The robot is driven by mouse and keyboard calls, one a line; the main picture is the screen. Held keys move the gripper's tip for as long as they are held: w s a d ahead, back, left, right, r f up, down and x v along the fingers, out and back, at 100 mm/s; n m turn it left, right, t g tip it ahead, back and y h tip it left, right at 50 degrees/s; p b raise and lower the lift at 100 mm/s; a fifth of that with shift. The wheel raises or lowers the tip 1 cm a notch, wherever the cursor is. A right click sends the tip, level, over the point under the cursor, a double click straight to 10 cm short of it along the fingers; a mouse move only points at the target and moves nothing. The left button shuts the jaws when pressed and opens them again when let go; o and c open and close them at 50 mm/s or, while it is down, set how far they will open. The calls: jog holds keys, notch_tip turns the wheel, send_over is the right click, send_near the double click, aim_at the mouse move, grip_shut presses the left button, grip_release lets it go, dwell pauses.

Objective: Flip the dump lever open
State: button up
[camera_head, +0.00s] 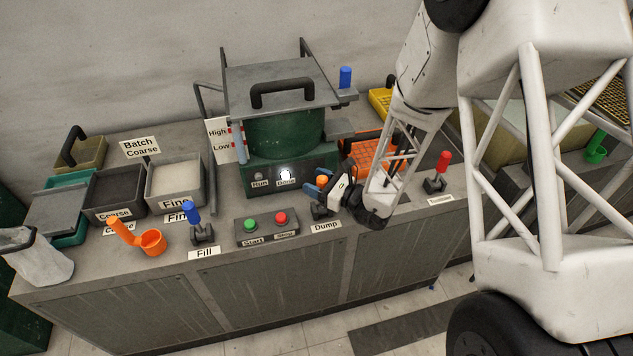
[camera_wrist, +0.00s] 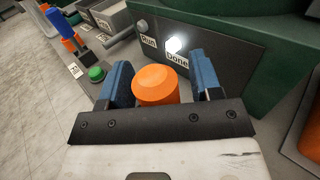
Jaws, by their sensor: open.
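The dump lever has an orange knob (camera_wrist: 156,86) and stands behind the "Dump" label (camera_head: 326,227) on the bench. In the head view its knob (camera_head: 322,181) shows beside my gripper, and its dark base (camera_head: 321,211) is partly hidden. My gripper (camera_head: 318,185) is open, with its blue fingers on either side of the knob. In the wrist view the knob lies between the two fingers (camera_wrist: 164,84), with a gap visible at the right finger. Contact at the left finger is hard to tell. The lever's shaft is hidden.
The green machine (camera_head: 285,135) stands just behind, with its "Done" light (camera_head: 285,174) lit. The Start/Stop box (camera_head: 266,227) and blue Fill lever (camera_head: 191,213) are to the left. A red lever (camera_head: 441,165) is to the right. An orange scoop (camera_head: 150,241) lies farther left.

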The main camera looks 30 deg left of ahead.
grip_shut()
jog(key=shift+s+d, duration=0.1)
dwell(0.3)
jog(key=shift+s+d+n+y, duration=0.6)
jog(key=shift+n+y, duration=0.1)
jog(key=shift+s+d+f+n+g+y, duration=0.25)
jog(key=shift+s+d+n+g+y, duration=0.3)
jog(key=shift+n, duration=0.4)
jog(key=shift+s+d+f+n+g+y, duration=0.35)
jog(key=shift+s+d+n+y, duration=0.35)
jog(key=shift+n, duration=0.3)
jog(key=shift+s+d+f+n+g+y, duration=0.2)
jog(key=shift+s+d+n+g+y, duration=0.35)
jog(key=shift+n, duration=0.4)
jog(key=shift+s+d+f+n+g+y, duration=0.15)
jog(key=shift+s+d+f+n+g, duration=0.15)
jog(key=shift+n, duration=0.2)
jog(key=shift+s+d+f+n+g+y, duration=0.2)
jog(key=shift+n+g, duration=0.15)
jog(key=shift+n, duration=0.15)
